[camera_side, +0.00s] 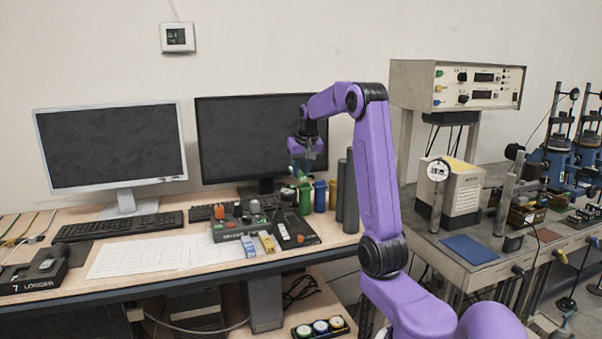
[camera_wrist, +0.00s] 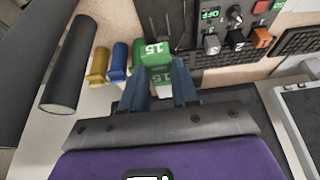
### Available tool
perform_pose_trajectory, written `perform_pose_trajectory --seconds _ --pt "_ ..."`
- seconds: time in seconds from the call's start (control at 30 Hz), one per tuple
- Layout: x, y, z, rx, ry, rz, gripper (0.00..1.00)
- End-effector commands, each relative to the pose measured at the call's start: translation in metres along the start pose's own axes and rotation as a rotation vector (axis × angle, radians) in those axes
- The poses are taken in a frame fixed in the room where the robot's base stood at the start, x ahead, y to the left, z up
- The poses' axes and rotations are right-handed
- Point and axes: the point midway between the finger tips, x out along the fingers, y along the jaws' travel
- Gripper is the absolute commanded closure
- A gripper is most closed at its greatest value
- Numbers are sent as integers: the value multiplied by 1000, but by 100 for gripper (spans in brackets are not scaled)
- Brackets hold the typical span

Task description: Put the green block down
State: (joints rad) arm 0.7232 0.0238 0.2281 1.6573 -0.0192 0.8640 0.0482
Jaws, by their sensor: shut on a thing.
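The green block (camera_wrist: 154,50), marked 15, is between the two blue-grey fingers of my gripper (camera_wrist: 159,70) in the wrist view. My gripper is shut on it. In the side view my gripper (camera_side: 303,166) hangs above the back right part of the wooden desk, in front of the right monitor. The block is small there and hard to make out under the fingers. It looks held above the desk, but its exact height cannot be told.
Green (camera_side: 305,199), blue (camera_side: 320,197) and yellow (camera_side: 333,195) cylinders stand close below my gripper, beside dark upright tubes (camera_side: 347,192). A black box with a red button (camera_side: 293,231) and a switch panel (camera_side: 235,224) lie in front. Paper sheets (camera_side: 140,256) cover the desk's middle.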

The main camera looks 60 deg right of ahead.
Motion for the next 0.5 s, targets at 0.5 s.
perform_pose_trajectory --seconds 0.5 --pt "0 -31 19 -1 -7 5 100"
